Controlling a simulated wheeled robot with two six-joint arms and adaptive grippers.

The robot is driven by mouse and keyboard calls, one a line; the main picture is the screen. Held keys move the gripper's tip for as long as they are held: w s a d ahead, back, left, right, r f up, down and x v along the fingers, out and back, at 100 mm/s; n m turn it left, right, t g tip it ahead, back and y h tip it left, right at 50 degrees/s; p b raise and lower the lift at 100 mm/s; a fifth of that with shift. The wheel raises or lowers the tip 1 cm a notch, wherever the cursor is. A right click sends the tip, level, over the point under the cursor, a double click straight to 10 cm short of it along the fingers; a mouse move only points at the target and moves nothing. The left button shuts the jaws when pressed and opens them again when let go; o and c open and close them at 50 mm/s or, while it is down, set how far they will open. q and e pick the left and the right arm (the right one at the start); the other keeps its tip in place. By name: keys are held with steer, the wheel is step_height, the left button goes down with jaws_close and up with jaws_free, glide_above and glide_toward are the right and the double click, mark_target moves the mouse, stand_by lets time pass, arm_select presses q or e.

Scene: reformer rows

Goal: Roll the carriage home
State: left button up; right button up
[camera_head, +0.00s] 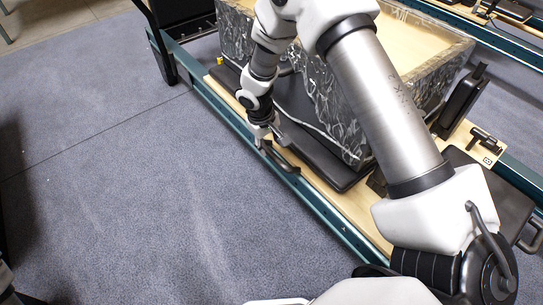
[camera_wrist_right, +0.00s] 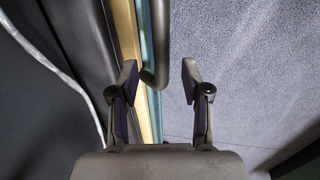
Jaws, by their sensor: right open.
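The carriage (camera_head: 318,150) is a black padded platform on the reformer, beside its teal rail (camera_head: 225,118); in the right wrist view its black side (camera_wrist_right: 80,60) fills the left. A dark curved handle (camera_head: 283,160) sticks out over the rail. My right gripper (camera_head: 272,143) is at the handle, reaching down. In the right wrist view my right gripper (camera_wrist_right: 159,75) is open, with the grey handle bar (camera_wrist_right: 156,40) between its fingertips, nearer the left one. I cannot tell whether that finger touches it. My left gripper does not show.
A black upright block (camera_head: 462,100) is at the frame's right. Another reformer rail (camera_head: 480,32) runs at the upper right. Grey carpet (camera_head: 120,190) is clear at the left.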

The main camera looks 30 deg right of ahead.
mark_target(272, 154)
steer(key=f, duration=0.1)
steer(key=f+b, duration=0.1)
steer(key=f, duration=0.2)
steer(key=shift+s+d+f, duration=0.1)
steer(key=shift+d+f, duration=0.3)
steer(key=shift+r, duration=0.1)
jaws_close()
